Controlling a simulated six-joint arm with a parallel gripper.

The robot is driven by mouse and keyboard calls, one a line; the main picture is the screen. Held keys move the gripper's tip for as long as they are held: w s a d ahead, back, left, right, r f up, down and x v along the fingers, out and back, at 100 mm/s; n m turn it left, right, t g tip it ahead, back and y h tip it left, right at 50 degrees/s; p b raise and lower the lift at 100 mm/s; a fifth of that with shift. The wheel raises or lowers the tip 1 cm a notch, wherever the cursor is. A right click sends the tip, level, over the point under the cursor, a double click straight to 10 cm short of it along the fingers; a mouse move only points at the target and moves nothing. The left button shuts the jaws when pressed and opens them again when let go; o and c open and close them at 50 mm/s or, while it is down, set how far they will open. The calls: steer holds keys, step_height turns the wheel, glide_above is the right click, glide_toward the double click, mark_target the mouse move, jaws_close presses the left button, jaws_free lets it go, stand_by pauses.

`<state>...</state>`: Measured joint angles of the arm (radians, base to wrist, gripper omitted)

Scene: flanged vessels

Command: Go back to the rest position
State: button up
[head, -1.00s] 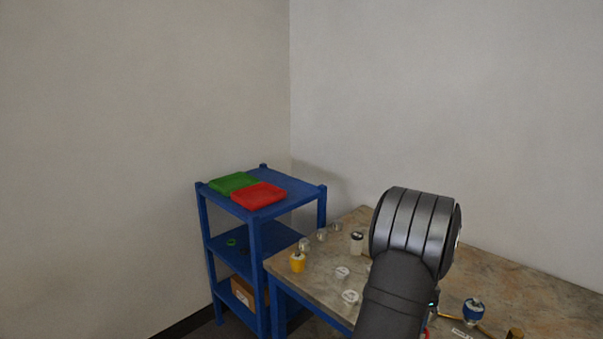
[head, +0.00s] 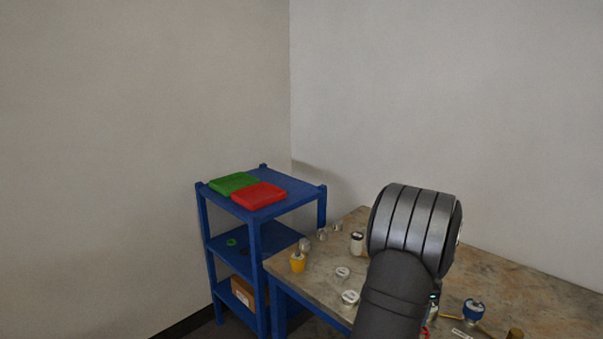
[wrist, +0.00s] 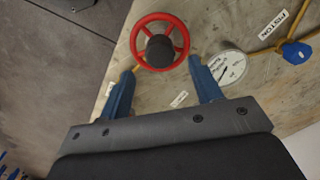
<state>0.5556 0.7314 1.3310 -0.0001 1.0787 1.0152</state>
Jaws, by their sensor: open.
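My gripper (wrist: 165,90) shows in the wrist view with its two blue fingers spread apart and nothing between them. It is above the table (wrist: 200,28), near a red handwheel (wrist: 179,22) with a dark hub. The wheel lies just beyond the fingertips, and I cannot tell how far below them it is. In the head view my dark arm hides the gripper and most of the wheel.
A round gauge (wrist: 228,66) lies right of the fingers, and a blue valve (wrist: 297,53) sits on a yellow pipe. A blue shelf (head: 290,186) bears green (head: 234,183) and red (head: 259,195) trays.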

step_height(320, 180, up, 12)
step_height(320, 180, down, 17)
steer(key=shift+r, duration=0.1)
steer(key=shift+r+n, duration=0.1)
steer(key=shift+n, duration=1.5)
steer(key=n, duration=1)
steer(key=shift+n, duration=2.1)
stand_by(1.0)
